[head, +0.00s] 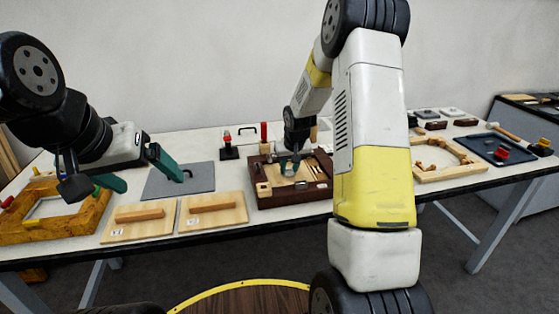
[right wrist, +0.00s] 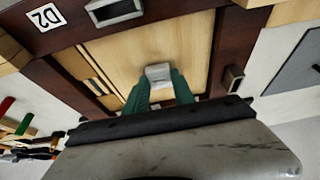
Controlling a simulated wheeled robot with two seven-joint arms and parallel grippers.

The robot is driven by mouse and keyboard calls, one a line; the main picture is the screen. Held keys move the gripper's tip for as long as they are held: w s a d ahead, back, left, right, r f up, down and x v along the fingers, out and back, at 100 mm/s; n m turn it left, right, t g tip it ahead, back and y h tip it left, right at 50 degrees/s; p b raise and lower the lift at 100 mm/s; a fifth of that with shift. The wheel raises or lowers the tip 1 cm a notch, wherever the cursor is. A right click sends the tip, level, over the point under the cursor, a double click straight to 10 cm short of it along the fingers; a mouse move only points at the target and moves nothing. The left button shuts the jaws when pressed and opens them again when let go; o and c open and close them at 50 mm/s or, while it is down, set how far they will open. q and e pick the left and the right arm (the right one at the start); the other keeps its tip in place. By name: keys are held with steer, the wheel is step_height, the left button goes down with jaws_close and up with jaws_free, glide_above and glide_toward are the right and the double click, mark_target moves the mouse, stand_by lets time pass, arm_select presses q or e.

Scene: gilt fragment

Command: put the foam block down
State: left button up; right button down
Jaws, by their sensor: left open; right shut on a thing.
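The foam block (right wrist: 158,74) is a small pale grey-white piece between the green fingertips of my right gripper (right wrist: 160,88) in the right wrist view. The gripper is shut on it, over the pale wooden floor of a dark wooden frame (right wrist: 200,50). I cannot tell whether the block touches that floor. In the head view my right gripper (head: 289,167) is inside this dark frame (head: 262,199), and the block is too small to make out. My left gripper (head: 138,173) is open and empty above the table at the left.
Two pale boards with wooden handles (head: 138,231) (head: 213,221) lie at the front edge. A yellow-brown frame (head: 55,235) is at the left, a grey mat (head: 160,185) behind the boards. A light wooden frame (head: 465,175) and dark tray (head: 485,142) are at the right.

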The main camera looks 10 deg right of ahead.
steer(key=c, duration=1.1)
jaws_free()
steer(key=shift+o, duration=0.2)
steer(key=shift+s+r, duration=0.1)
steer(key=shift+r, duration=0.3)
steer(key=s+a+r+t, duration=0.1)
steer(key=s+a+r, duration=0.1)
steer(key=s+r, duration=1.7)
steer(key=s+a+r+y, duration=0.1)
steer(key=s+r, duration=0.1)
steer(key=s, duration=0.5)
steer(key=s+a+r+y, duration=0.1)
steer(key=s+a+r, duration=0.1)
steer(key=s, duration=0.5)
steer(key=shift+s+a+r+t, duration=0.15)
steer(key=shift+s+r+t, duration=0.05)
steer(key=shift+s+t, duration=0.2)
